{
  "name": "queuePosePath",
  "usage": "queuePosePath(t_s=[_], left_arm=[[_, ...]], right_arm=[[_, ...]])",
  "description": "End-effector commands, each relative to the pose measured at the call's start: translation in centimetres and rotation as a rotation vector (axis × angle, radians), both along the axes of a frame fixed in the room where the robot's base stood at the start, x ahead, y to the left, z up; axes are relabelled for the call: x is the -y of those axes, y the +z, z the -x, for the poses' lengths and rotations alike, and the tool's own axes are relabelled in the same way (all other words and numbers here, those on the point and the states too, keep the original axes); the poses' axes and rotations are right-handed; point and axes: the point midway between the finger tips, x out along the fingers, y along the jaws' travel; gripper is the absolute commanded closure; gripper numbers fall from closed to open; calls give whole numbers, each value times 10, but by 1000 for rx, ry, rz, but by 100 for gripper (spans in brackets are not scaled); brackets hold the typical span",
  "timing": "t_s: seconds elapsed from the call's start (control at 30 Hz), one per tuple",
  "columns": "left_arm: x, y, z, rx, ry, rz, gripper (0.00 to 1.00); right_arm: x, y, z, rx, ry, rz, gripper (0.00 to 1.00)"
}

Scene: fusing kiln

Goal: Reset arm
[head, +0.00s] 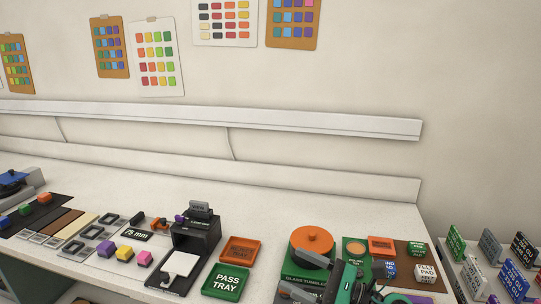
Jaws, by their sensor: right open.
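My right gripper (347,281) shows at the bottom edge, right of centre, as dark grey and green parts. It is open, and I see nothing held in it. It is in front of the glass tumbler (313,240), a green machine with a round orange top, and hides part of it. Whether the gripper touches anything there I cannot tell. My left gripper is not in view.
The green pass tray (226,282) and an orange tray (240,250) lie left of the tumbler. A black device (196,236) stands beside them. Small coloured blocks (125,252) sit farther left. Boxes (490,246) stand at far right. The bench's back strip is clear.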

Motion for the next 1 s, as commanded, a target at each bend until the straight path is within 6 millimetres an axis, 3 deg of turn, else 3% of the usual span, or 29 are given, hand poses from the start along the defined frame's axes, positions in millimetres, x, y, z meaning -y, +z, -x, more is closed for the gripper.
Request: queuePosePath(t_s=[0.13,0.23,0.37,0.47,0.67,0.8,0.9,0.93,1.0], left_arm=[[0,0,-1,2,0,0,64],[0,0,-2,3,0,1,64],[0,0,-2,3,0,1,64],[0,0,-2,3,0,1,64],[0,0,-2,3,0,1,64],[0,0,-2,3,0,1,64],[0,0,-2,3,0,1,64],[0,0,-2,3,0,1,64],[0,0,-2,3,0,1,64]], right_arm=[[25,10,-7,-332,-134,-386,29],[50,3,-12,-561,-224,-645,29],[88,-25,-13,-856,-345,-980,29],[116,-59,-5,-1074,-446,-1238,29],[159,-143,42,-1467,-694,-1754,29],[173,-199,97,-1679,-910,-2092,29],[176,-227,136,-1773,-1059,-2283,29],[176,-233,148,1792,1103,2330,29],[175,-246,172,1684,1103,2237,29]])
